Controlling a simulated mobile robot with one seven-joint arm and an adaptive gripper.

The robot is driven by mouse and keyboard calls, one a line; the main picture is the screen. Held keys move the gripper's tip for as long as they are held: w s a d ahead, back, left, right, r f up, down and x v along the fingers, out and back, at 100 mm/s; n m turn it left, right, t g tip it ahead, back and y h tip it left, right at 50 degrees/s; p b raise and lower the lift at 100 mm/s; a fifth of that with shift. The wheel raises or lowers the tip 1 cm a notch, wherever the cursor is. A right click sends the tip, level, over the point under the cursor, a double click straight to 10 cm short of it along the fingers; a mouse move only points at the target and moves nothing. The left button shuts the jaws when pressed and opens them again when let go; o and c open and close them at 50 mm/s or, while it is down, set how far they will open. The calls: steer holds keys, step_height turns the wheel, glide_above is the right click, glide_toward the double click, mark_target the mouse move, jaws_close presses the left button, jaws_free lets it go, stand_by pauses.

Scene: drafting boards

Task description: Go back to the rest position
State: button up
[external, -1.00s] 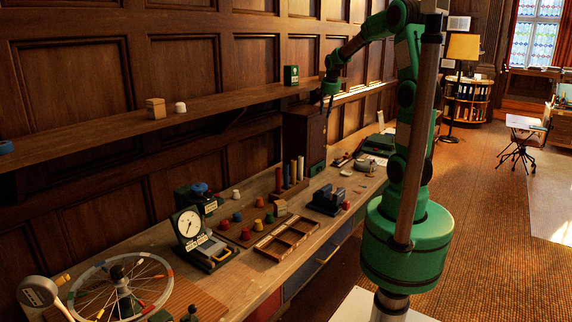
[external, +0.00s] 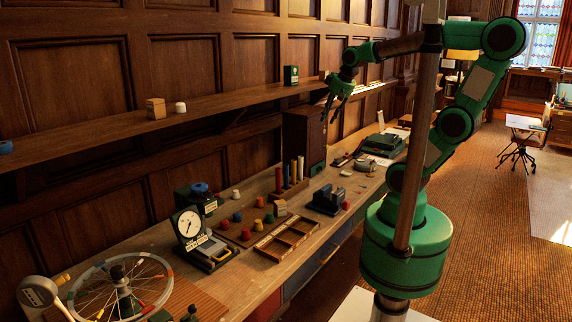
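My gripper (external: 333,104) is at the end of my green arm, in the air in front of the wall shelf (external: 230,112) and above the workbench (external: 170,233). Its fingers point down and look spread apart, with nothing visible between them. It appears apart from the shelf and from the brown wooden cabinet (external: 303,137) behind it. My arm is folded, with its elbow high at the upper right.
On the bench are a dial gauge (external: 190,225), a spoked wheel (external: 122,288), a wooden tray (external: 287,237), a blue vise (external: 327,199) and several coloured knobs. A green box (external: 291,75), a wooden block (external: 155,108) and a white knob (external: 181,107) stand on the shelf. Open floor lies to the right.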

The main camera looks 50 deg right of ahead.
steer(key=s+a+f+n+y, duration=0.1)
steer(key=s+a+f+n, duration=0.2)
steer(key=s+a, duration=0.3)
steer(key=s, duration=0.2)
steer(key=shift+s+b, duration=0.35)
steer(key=shift+s, duration=0.05)
steer(key=shift+o, duration=0.5)
steer(key=shift+a, duration=0.1)
stand_by(0.7)
